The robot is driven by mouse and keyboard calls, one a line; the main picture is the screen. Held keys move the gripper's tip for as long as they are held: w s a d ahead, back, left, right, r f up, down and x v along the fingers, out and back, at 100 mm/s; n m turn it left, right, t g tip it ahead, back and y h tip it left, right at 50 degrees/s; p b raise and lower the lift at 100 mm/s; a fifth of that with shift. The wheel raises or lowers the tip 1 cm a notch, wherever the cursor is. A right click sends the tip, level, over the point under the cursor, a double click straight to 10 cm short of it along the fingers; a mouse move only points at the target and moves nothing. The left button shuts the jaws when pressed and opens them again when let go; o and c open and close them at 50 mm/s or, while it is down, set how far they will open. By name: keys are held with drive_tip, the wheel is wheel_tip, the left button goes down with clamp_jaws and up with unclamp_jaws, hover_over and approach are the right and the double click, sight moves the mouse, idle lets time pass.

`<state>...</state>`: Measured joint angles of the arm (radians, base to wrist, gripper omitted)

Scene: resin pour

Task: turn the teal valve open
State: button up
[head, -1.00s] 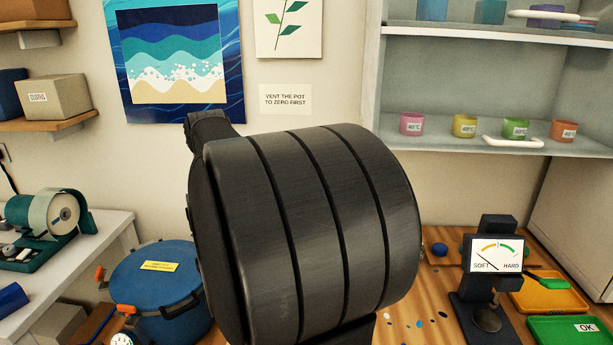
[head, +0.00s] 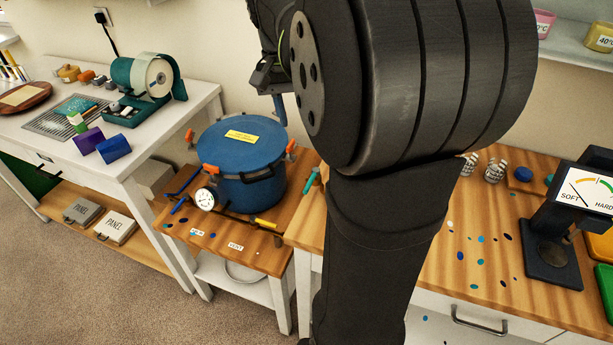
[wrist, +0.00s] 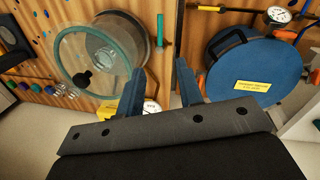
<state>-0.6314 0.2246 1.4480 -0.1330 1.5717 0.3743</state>
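A small teal handle (head: 311,180), which looks like the teal valve, is at the wooden bench edge, just right of the blue pot (head: 240,165). In the wrist view the teal handle (wrist: 160,30) stands beyond my fingertips, between a clear chamber and the pot (wrist: 258,75). I cannot tell how far it is turned. My gripper (wrist: 160,85) is open with nothing between its blue fingers. In the head view my gripper (head: 280,108) is partly hidden behind my arm, with a fingertip showing above the pot's right side.
The clear chamber (wrist: 100,50) has a teal rim and black knob. A gauge (head: 204,199), yellow handle (head: 266,223) and blue handle (head: 180,207) sit before the pot. The meter stand (head: 552,250) is at right. A white table (head: 60,150) with a grinder (head: 145,90) is at left.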

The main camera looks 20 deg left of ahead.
drive_tip(key=d+f+m, duration=0.1)
drive_tip(key=f, duration=0.4)
drive_tip(key=d+f+m, duration=0.1)
drive_tip(key=f, duration=0.5)
drive_tip(key=d+f+m, duration=0.1)
drive_tip(key=f, duration=0.5)
drive_tip(key=shift+s+f, duration=0.1)
drive_tip(key=shift+s, duration=0.1)
clamp_jaws()
